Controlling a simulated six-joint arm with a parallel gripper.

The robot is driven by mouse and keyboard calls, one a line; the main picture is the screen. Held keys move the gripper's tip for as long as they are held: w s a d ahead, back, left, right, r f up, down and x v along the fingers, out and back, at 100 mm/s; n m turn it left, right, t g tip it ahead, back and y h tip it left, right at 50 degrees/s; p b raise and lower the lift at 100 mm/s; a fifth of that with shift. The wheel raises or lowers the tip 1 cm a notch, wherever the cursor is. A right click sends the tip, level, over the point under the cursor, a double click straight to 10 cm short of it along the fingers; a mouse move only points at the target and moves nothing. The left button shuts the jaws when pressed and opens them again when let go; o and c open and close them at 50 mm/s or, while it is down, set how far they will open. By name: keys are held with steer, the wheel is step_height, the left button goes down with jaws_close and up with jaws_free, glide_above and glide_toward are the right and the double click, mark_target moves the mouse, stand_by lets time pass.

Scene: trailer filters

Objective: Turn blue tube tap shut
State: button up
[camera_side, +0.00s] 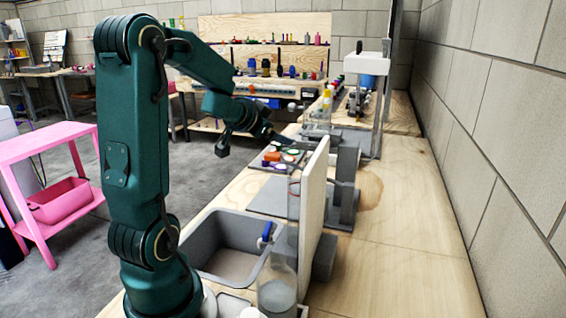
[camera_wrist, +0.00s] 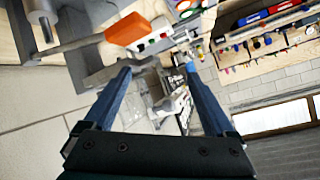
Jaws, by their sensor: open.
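The blue tap handle (camera_side: 267,232) is small and stands at the right rim of the grey sink in the side view, beside a clear upright tube (camera_side: 293,205). A clear vessel (camera_side: 277,285) stands below and near it. How far the tap is turned is too small to tell. My gripper (camera_side: 246,136) is open and empty, up and away from the tap, toward the far end of the bench. In the wrist view my gripper (camera_wrist: 157,70) shows two spread dark blue fingers with nothing between them. I cannot make out the tap in the wrist view.
A white upright panel (camera_side: 314,195) stands right of the tube. The grey sink (camera_side: 205,232) lies left of the tap. A tray (camera_side: 262,166) with coloured pieces, including an orange block (camera_wrist: 127,29), lies farther back.

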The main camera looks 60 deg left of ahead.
steer(key=d+f+m+h, duration=0.2)
steer(key=d+m+h, duration=0.2)
steer(key=d+m, duration=0.15)
steer(key=m+g+h, duration=0.4)
steer(key=g+h, duration=0.2)
glide_above(267, 228)
steer(key=s+a, duration=0.2)
step_height(267, 228, down, 8)
steer(key=r, duration=0.1)
steer(key=shift+x, duration=2.7)
steer(key=shift+d, duration=0.1)
steer(key=c, duration=1.4)
steer(key=shift+m+g, duration=0.4)
steer(key=shift+m, duration=0.25)
steer(key=o, duration=1.4)
steer(key=shift+h, duration=0.3)
